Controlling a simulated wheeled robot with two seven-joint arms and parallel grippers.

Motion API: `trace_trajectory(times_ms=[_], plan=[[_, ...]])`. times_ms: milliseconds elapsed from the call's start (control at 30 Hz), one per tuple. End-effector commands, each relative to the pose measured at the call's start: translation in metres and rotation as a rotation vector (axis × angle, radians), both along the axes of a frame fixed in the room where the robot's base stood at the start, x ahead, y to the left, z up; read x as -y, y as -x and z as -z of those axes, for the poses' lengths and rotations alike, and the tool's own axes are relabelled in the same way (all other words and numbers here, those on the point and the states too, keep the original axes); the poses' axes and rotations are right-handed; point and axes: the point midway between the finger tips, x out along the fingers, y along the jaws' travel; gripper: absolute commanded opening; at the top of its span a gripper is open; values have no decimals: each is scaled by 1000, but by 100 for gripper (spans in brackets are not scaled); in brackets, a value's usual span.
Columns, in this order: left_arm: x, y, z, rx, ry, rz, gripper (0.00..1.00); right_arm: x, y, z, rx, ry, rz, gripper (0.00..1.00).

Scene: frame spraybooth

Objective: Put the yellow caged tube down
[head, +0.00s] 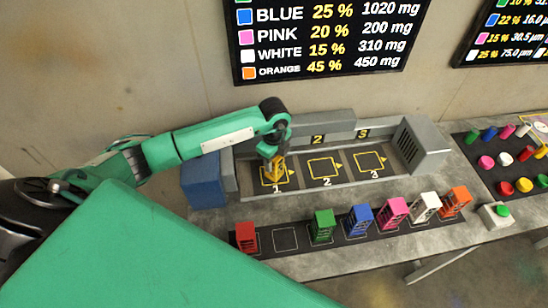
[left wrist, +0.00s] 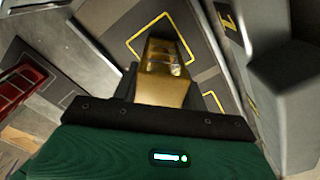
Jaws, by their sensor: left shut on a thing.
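The yellow caged tube (head: 277,172) is upright in my left gripper (head: 274,154), at the yellow-outlined square marked 1 (head: 264,183) in the grey booth tray. In the left wrist view the yellow caged tube (left wrist: 163,75) stands between the dark fingers of my left gripper (left wrist: 160,92), with a yellow outline (left wrist: 135,60) on the dark floor beyond it. The gripper is shut on the tube. I cannot tell whether its base touches the floor. My right gripper is not in view.
Squares 2 (head: 323,168) and 3 (head: 369,162) are empty. A front mat holds red (head: 246,237), green (head: 323,226), blue (head: 359,220), pink (head: 393,211), white (head: 426,207) and orange (head: 456,201) caged pieces, with one bare outlined spot (head: 285,239). A grey vent block (head: 421,146) bounds the right end.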

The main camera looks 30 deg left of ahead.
Motion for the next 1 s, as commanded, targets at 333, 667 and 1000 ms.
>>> trace_trajectory(times_ms=[333, 667, 1000], plan=[[0, 0, 2, 0, 0, 0, 65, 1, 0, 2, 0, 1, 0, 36], [0, 0, -3, 1, 0, 0, 65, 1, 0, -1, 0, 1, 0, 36], [0, -2, -64, 6, 0, 1, 65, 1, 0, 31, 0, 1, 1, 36]])
